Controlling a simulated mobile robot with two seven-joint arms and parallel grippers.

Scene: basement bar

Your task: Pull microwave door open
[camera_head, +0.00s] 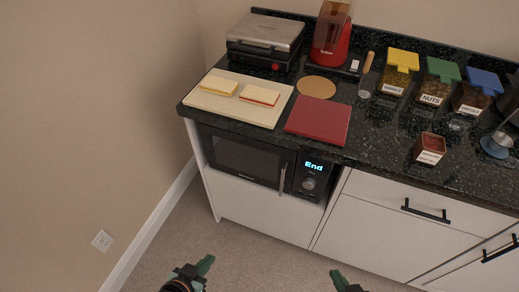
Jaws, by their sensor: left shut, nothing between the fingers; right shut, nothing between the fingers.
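The black microwave (240,160) sits in an opening under the countertop, in the middle left of the head view. Its door is closed, with a dark window and an upright silver handle (283,178) at the door's right side. The control panel to the right of the handle has a knob (309,183) and a display reading "End". My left gripper (205,265) is at the bottom edge, over the floor, shut and empty, well apart from the handle. My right gripper (339,280) is at the bottom edge further right, shut and empty, partly cut off by the frame.
The dark countertop (375,140) above holds a cream board (225,106) with two sandwiches, a red board (318,120), a grill (265,38) and several lidded jars. White drawers with black handles (427,210) stand right of the microwave. The carpet in front is clear.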

